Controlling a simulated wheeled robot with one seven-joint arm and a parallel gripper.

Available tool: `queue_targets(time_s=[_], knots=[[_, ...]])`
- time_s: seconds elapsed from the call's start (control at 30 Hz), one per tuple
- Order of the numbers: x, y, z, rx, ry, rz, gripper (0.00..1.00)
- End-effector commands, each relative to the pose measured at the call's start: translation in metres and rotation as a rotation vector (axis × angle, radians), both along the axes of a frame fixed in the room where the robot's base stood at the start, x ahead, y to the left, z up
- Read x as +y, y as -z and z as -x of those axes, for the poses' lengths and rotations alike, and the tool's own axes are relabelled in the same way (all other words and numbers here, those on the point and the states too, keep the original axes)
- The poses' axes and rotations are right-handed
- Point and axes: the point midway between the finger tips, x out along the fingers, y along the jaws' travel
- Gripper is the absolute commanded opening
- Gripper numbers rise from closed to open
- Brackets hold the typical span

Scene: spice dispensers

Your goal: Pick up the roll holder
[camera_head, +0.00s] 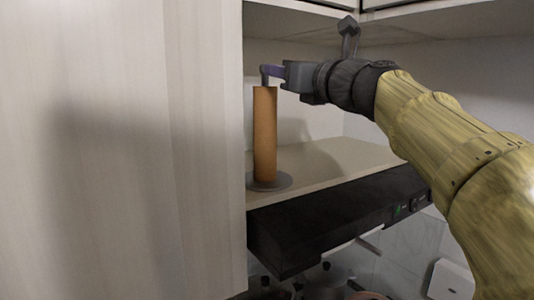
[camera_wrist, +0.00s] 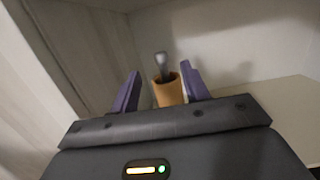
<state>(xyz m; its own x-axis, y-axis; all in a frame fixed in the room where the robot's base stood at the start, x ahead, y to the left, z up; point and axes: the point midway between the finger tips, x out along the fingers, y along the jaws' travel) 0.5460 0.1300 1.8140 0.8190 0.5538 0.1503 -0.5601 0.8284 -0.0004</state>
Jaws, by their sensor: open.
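The roll holder (camera_head: 265,135) is an upright orange-brown cylinder with a grey round base and a grey knob on top. It stands on the cabinet shelf, close to the pale panel at left. My gripper (camera_head: 270,71) is level with its top in the head view. In the wrist view, my gripper (camera_wrist: 158,92) is open, with one purple finger on each side of the roll holder (camera_wrist: 167,93). The grey post shows between the fingers. I cannot tell whether either finger touches it. The base is hidden in the wrist view.
A pale cabinet panel (camera_head: 120,150) stands close on the left. The shelf (camera_head: 330,160) is bare to the right of the holder. A black range hood (camera_head: 330,222) lies below the shelf. Cabinet bottoms or an upper board hang above my gripper.

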Motion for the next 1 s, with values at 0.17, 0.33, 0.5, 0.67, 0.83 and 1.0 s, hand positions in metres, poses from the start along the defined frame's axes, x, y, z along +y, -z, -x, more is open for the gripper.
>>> queue_targets(time_s=[0.17, 0.33, 0.5, 0.67, 0.83, 1.0], knots=[[0.014, -0.006, -0.022, 0.002, -0.001, -0.002, 0.46], [0.017, -0.004, -0.025, 0.0, 0.0, 0.0, 0.46], [0.017, -0.004, -0.025, 0.0, 0.0, 0.0, 0.46], [0.021, -0.006, -0.032, 0.002, -0.001, -0.002, 0.46], [0.035, -0.006, -0.053, 0.004, -0.003, -0.003, 0.46], [0.045, -0.007, -0.067, 0.001, -0.001, 0.0, 0.46]])
